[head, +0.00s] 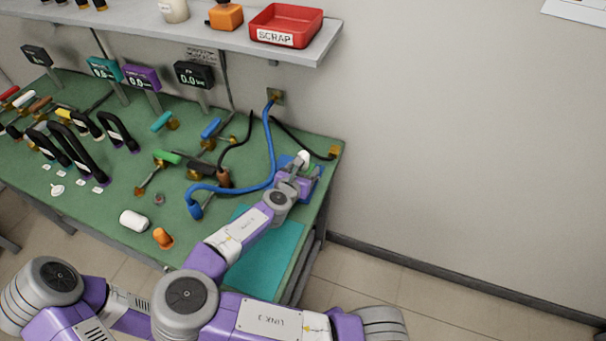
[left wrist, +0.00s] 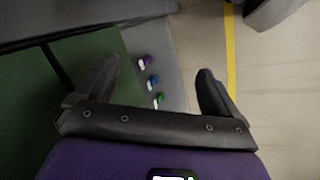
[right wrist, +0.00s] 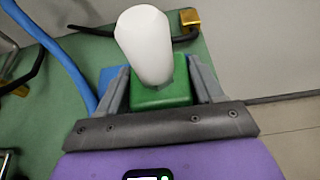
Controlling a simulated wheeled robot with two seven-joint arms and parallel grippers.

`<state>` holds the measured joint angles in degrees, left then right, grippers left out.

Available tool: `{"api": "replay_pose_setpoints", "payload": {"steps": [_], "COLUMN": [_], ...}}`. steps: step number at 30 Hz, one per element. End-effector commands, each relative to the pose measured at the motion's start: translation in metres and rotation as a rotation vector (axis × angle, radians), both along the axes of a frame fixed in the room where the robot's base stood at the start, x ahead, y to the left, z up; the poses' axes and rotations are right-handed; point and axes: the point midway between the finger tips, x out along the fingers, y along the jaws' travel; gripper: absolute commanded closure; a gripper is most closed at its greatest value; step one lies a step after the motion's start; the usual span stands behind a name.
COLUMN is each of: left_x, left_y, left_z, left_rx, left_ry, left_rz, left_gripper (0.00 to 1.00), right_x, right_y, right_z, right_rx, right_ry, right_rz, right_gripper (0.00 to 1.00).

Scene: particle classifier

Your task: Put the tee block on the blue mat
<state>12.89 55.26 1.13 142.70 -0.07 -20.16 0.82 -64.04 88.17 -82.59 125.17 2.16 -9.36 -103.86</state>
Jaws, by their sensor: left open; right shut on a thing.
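My right gripper (head: 297,176) is shut on what I take to be the tee block. In the right wrist view it has a green body (right wrist: 160,92) between the fingers and a pale, faceted piece (right wrist: 145,45) above it. The pale piece (head: 304,157) also shows in the head view. The gripper and block are over the blue mat (head: 316,170) at the bench's right end; a mat corner (right wrist: 108,76) shows in the right wrist view. I cannot tell whether the block touches the mat. My left gripper (left wrist: 158,88) is open and empty, near the bench edge.
A blue cable (head: 270,145) and a black cable run just left of the blue mat. A teal mat (head: 268,252) lies nearer, partly under my right arm. A white cylinder (head: 134,221) and an orange piece (head: 162,238) stand left of it. A shelf with a red scrap tray (head: 286,25) hangs above.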

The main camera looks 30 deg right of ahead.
Motion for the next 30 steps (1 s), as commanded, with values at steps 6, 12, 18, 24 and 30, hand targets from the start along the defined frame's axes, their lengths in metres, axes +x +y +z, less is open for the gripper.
{"api": "replay_pose_setpoints", "payload": {"steps": [6, 12, 18, 24, 30], "left_x": [-0.0001, 0.0, 0.0, 0.0, 0.0], "left_y": [0.0, -0.0001, 0.0, 0.0, -0.0001], "left_z": [-0.0015, -0.0025, -0.0026, -0.0026, 0.0024], "left_rx": [0.0, 0.0, 0.0, 0.0, 0.0], "left_ry": [0.0, 0.0, 0.0, 0.0, 0.0], "left_rz": [0.0, 0.0, 0.0, 0.0, 0.0], "left_gripper": [0.04, 0.04, 0.04, 0.04, 0.04], "right_x": [0.0006, 0.0005, 0.0003, 0.0002, -0.0009], "right_y": [0.0001, 0.0001, 0.0001, 0.0002, 0.0028], "right_z": [-0.0035, -0.0062, -0.0075, -0.0075, -0.0007], "right_rx": [0.001, -0.001, 0.001, 0.001, 0.0], "right_ry": [-0.004, -0.002, -0.001, -0.001, -0.001], "right_rz": [0.001, 0.001, 0.001, 0.001, 0.001], "right_gripper": [0.75, 0.75, 0.11, 0.08, 0.08]}}
